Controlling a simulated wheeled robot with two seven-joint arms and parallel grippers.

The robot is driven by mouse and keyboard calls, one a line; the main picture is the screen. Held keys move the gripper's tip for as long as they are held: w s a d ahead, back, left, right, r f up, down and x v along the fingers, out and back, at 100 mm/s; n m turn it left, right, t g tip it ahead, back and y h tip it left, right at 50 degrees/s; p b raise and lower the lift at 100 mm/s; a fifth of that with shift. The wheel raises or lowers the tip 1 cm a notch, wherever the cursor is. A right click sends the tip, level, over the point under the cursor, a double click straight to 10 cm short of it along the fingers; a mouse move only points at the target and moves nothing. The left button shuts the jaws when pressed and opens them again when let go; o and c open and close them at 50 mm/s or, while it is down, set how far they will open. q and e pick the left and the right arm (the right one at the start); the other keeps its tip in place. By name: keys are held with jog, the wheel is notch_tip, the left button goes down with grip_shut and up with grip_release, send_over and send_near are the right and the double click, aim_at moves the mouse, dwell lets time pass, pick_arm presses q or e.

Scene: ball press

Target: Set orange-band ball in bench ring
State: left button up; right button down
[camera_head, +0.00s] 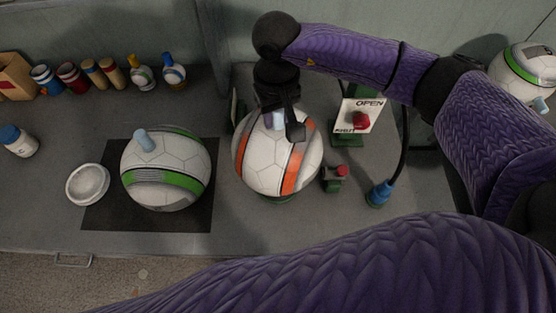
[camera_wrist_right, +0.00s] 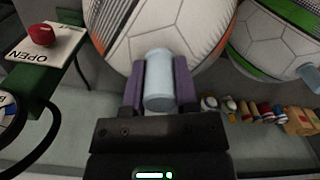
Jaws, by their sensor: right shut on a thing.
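The orange-band ball (camera_head: 262,165), white with orange and grey stripes, is at the green press stand on the bench. My right gripper (camera_head: 280,120) reaches down from above and is shut on the ball's light blue peg. In the right wrist view, purple fingers sit on both sides of the peg (camera_wrist_right: 158,82), with the ball (camera_wrist_right: 160,25) beyond. My left gripper is out of view.
A green-band ball (camera_head: 160,183) sits on a black mat (camera_head: 101,215) beside a white dish (camera_head: 88,184). An OPEN sign with a red button (camera_head: 361,120) and a small red-button box (camera_head: 335,178) stand to the right. Bottles and jars line the back left.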

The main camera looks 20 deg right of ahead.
notch_tip(320, 180, down, 8)
jog(key=shift+a+f, duration=0.1)
jog(key=shift+f+b, duration=0.35)
jog(key=shift+b, duration=0.2)
jog(key=shift+c, duration=1.9)
grip_release()
jog(key=shift+r, duration=0.1)
jog(key=shift+r+p, duration=0.35)
jog(key=shift+p, duration=0.15)
notch_tip(320, 180, up, 12)
